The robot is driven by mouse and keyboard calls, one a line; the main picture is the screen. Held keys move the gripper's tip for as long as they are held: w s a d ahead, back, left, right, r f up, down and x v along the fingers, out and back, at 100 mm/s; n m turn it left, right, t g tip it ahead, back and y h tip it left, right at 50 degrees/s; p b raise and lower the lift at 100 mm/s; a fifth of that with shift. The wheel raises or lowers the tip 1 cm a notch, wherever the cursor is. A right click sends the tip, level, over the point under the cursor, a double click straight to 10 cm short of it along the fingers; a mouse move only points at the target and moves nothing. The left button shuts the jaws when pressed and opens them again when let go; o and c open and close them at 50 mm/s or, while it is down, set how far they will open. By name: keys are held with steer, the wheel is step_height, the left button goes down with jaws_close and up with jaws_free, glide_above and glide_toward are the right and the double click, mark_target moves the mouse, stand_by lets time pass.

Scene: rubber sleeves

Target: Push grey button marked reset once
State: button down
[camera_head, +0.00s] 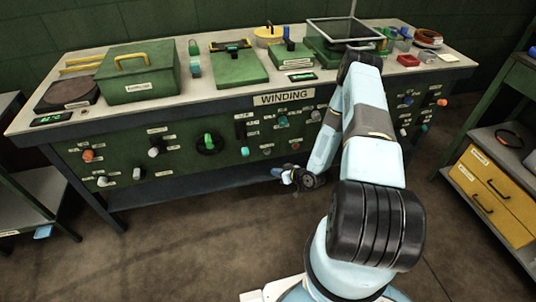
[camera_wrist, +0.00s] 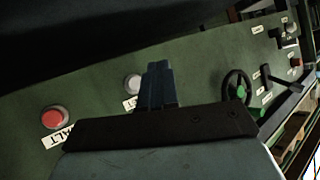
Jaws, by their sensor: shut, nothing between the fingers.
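In the wrist view a round pale grey button (camera_wrist: 133,84) sits on the green panel, just left of my gripper. Its white label is partly covered by the gripper, so I cannot read it. My gripper (camera_wrist: 157,68) is shut and empty, its fingers together in front of the panel, apparently apart from the button. In the head view my gripper (camera_head: 299,178) hangs low in front of the panel (camera_head: 225,163), below the right part of its controls. Several pale knobs or buttons show there, one at the lower left (camera_head: 102,181); their labels are too small to read.
A red button (camera_wrist: 57,117) with a label ending in "ALT" lies left of the grey one. A black handwheel (camera_wrist: 237,87) and a black lever (camera_wrist: 281,76) stick out to the right. The bench top (camera_head: 195,95) above carries boxes and tools. The floor in front is clear.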

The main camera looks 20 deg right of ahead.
steer(key=w, duration=0.8)
steer(key=shift+w, duration=0.35)
stand_by(0.4)
steer(key=shift+w, duration=0.2)
stand_by(1.4)
steer(key=shift+w, duration=0.2)
steer(key=shift+w, duration=0.35)
stand_by(0.7)
steer(key=shift+s, duration=0.15)
steer(key=shift+s+r, duration=0.1)
steer(key=shift+s, duration=0.5)
steer(key=shift+s, duration=0.1)
steer(key=shift+s, duration=2.45)
